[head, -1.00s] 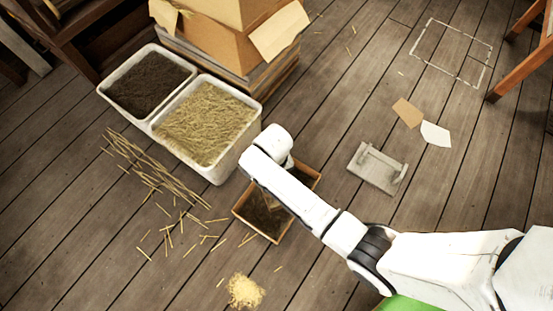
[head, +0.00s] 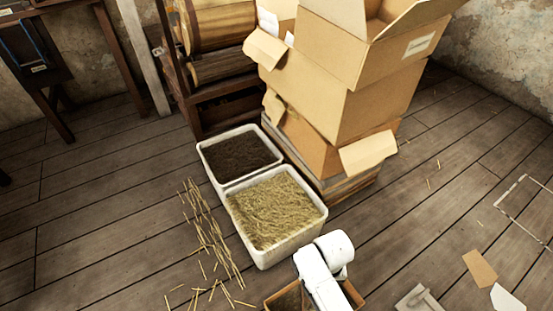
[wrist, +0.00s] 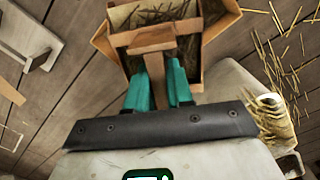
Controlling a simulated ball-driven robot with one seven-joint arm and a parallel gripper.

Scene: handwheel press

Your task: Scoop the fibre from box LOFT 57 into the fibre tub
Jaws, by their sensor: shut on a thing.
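In the wrist view, my gripper (wrist: 158,82) has its teal fingers shut on the upright wooden handle (wrist: 154,66) of a tool, likely a scoop. Beyond it is an open-topped brown box (wrist: 219,22) with dark strands inside. In the head view, a small brown box (head: 353,293) lies under my white arm, which hides my gripper and the tool. A white tub of straw-coloured fibre (head: 272,210) stands just behind it. A second white tub (head: 238,155) holds dark material. I cannot read LOFT 57 on any box.
Open cardboard boxes (head: 345,100) are stacked behind the tubs. Loose straw (head: 207,235) lies on the floor at left. Paper pieces (head: 480,268) and a pale board with a handle (head: 418,298) lie at right. Floor between the stack and papers is mostly clear.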

